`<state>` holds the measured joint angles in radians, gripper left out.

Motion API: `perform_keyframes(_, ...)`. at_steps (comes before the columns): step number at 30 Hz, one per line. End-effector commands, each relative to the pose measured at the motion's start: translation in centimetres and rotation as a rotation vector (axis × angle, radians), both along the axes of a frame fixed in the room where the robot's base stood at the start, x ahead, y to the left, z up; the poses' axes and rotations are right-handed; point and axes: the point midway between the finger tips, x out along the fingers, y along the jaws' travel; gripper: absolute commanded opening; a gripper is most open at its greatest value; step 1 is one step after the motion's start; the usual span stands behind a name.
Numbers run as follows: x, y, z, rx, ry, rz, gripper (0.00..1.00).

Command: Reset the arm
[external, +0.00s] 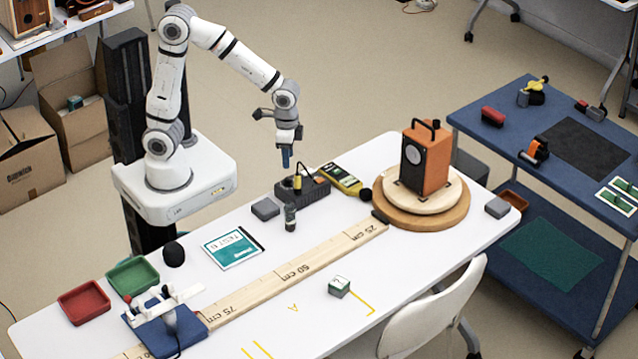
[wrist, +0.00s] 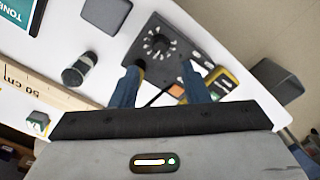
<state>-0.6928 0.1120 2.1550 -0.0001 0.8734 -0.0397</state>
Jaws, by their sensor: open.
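My arm reaches out over the white table (external: 385,275), bent at the elbow with the wrist pointing down. My gripper (external: 286,160) is above the table's far side, over a dark box with a dial (external: 318,190). In the wrist view my two blue fingers (wrist: 160,68) are apart, with nothing held between them. The dial box (wrist: 160,45) shows beyond and between the fingertips, apparently below them. A yellow handheld device (wrist: 225,80) lies beside it, partly behind the right finger.
An orange speaker (external: 436,165) stands on a round wooden turntable (external: 440,218) to the right. A small dark cylinder (external: 290,218), grey block (external: 265,209) and booklet (external: 232,248) lie near the box. A long wooden ruler (external: 270,278) crosses the table. A blue cart (external: 530,178) stands right.

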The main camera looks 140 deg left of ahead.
Motion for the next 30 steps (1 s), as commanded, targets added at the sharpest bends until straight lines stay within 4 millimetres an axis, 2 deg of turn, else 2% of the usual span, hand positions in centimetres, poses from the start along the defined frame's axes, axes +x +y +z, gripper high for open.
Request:
perform_keyframes(17,0.0,0.0,0.1,-0.001,0.001,0.0,0.42)
perform_keyframes(20,0.5,-2.3,1.8,0.011,-0.015,-0.057,0.42)
perform_keyframes(22,0.8,-5.0,3.4,0.024,-0.032,-0.124,0.42)
perform_keyframes(26,0.5,-11.5,7.0,0.047,-0.077,-0.291,0.42)
perform_keyframes(30,-1.3,-17.9,9.9,0.067,-0.131,-0.472,0.42)
